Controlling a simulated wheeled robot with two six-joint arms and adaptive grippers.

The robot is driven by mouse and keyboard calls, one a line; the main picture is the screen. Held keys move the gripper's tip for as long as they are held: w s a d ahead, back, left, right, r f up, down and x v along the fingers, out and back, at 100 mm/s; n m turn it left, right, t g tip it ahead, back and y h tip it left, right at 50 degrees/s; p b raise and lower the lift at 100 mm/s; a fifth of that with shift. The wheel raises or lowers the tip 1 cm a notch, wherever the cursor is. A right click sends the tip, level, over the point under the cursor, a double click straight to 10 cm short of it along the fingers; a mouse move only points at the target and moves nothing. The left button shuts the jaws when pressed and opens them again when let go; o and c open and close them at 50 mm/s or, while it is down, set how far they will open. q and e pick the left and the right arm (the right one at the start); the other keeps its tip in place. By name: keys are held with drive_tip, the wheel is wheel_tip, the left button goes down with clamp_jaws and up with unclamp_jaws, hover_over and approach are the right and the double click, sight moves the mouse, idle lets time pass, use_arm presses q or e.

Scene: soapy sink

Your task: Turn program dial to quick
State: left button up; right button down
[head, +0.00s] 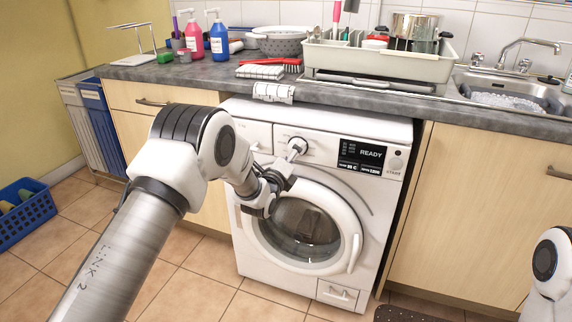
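The white washing machine (228,105) stands under the counter. Its program dial (297,146) is a round knob at the middle of the control panel, left of a black display (362,155) that reads "READY". My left gripper (289,166) reaches in from the left, with its fingers just below and around the lower side of the dial. Whether the fingers touch the dial, and how far apart they are, I cannot tell. The dial's program marks are too small to read. Only a piece of my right arm shows at the lower right edge; its gripper is out of view.
A start button (397,163) is right of the display. The round door (305,228) is shut below the panel. A cloth (273,92) hangs over the counter edge above. A dish rack (378,62) and soapy sink (510,101) are at the right. A blue crate (25,218) is on the floor.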

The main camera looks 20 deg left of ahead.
use_arm(q)
drive_tip(key=s, duration=1)
drive_tip(key=shift+s+a+f, duration=0.3)
drive_tip(key=shift+a, duration=0.15)
drive_tip(key=s+f+g, duration=0.2)
drive_tip(key=s+f, duration=0.2)
drive_tip(key=f, duration=0.4)
drive_tip(key=s+f+g, duration=0.2)
drive_tip(key=s+f, duration=0.1)
drive_tip(key=f, duration=0.4)
drive_tip(key=s+f+n+g+y, duration=0.1)
drive_tip(key=s+f+n+g, duration=0.6)
drive_tip(key=s, duration=0.5)
drive_tip(key=s+f+n+g, duration=0.2)
drive_tip(key=s+f+n, duration=0.3)
drive_tip(key=s+f, duration=0.6)
drive_tip(key=s+r+n+g, duration=0.1)
drive_tip(key=s+n+g, duration=0.5)
drive_tip(key=s+n, duration=0.75)
wheel_tip(320, 180, up, 21)
drive_tip(key=p, duration=2.1)
drive_tip(key=shift+a+y, duration=0.2)
drive_tip(key=shift+y, duration=0.1)
